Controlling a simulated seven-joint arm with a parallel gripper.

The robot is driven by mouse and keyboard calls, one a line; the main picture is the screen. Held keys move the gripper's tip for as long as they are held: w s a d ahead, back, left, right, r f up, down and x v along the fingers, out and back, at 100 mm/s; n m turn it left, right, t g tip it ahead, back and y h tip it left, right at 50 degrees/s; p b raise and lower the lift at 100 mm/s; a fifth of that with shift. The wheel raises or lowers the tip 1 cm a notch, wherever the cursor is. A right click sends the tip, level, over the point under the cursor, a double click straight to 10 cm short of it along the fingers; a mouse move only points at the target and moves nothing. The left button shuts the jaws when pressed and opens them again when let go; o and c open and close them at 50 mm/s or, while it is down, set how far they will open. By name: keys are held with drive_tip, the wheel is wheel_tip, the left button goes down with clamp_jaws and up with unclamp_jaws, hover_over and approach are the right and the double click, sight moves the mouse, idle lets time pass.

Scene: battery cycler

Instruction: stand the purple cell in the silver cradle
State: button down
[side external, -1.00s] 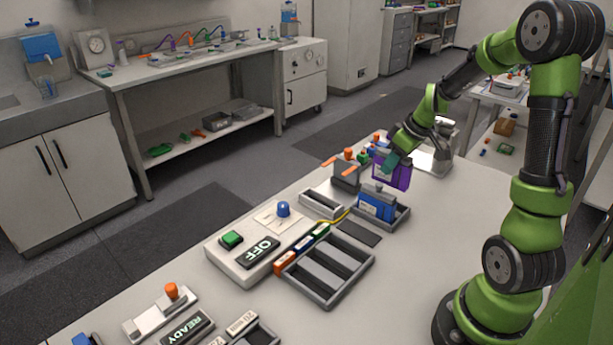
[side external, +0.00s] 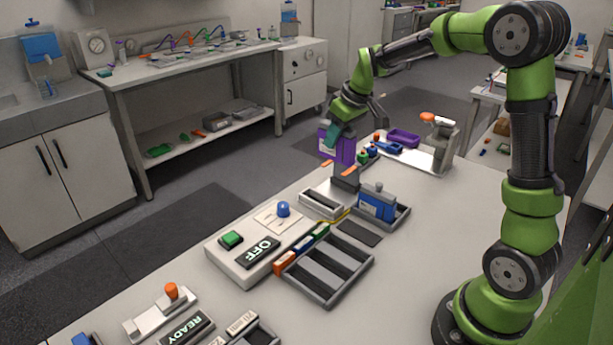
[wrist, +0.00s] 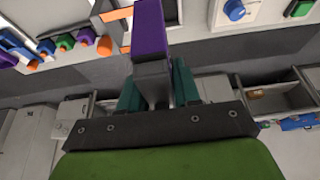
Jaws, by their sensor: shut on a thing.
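The purple cell (side external: 335,147) hangs from my gripper (side external: 338,130), whose jaws are shut on it. The cell is held up in the air, behind and left of the grey block with orange levers. In the wrist view the purple cell (wrist: 151,40) sticks out between the teal fingers of my gripper (wrist: 158,85). The silver cradle (side external: 322,204) appears to be the empty light-grey holder on the bench, below the cell and a little left of the grey block. The cell is well apart from it.
A blue cell (side external: 376,205) stands in a darker tray right of the silver cradle. The grey block (side external: 346,175) has orange levers. A control box (side external: 245,256) and an empty slotted tray (side external: 328,270) lie nearer. The bench's right side is clear.

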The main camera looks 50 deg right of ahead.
sight(322, 155)
drive_tip(key=w+a, duration=0.2)
drive_tip(key=a, duration=0.1)
drive_tip(key=shift+w, duration=0.2)
wheel_tip(322, 155, down, 5)
drive_tip(key=shift+d+f, duration=0.15)
drive_tip(key=shift+f, duration=4.15)
drive_tip(key=shift+f, duration=0.15)
drive_tip(key=c, duration=0.7)
unclamp_jaws()
drive_tip(key=shift+s, duration=0.1)
drive_tip(key=shift+f, duration=0.1)
drive_tip(key=v, duration=1.5)
drive_tip(key=s+a+r+m+t, duration=0.1)
drive_tip(key=s+a+r, duration=0.1)
drive_tip(key=s+a, duration=0.2)
drive_tip(key=s+a+r+m+t+y, duration=0.1)
drive_tip(key=s+a+r, duration=0.1)
drive_tip(key=s+a, duration=0.3)
drive_tip(key=s+a+r+m+y, duration=0.1)
drive_tip(key=s+a+r+m, duration=0.1)
drive_tip(key=s+a, duration=0.3)
drive_tip(key=shift+s+a+t, duration=0.15)
drive_tip(key=shift+s+t, duration=0.25)
drive_tip(key=shift+s, duration=1.3)
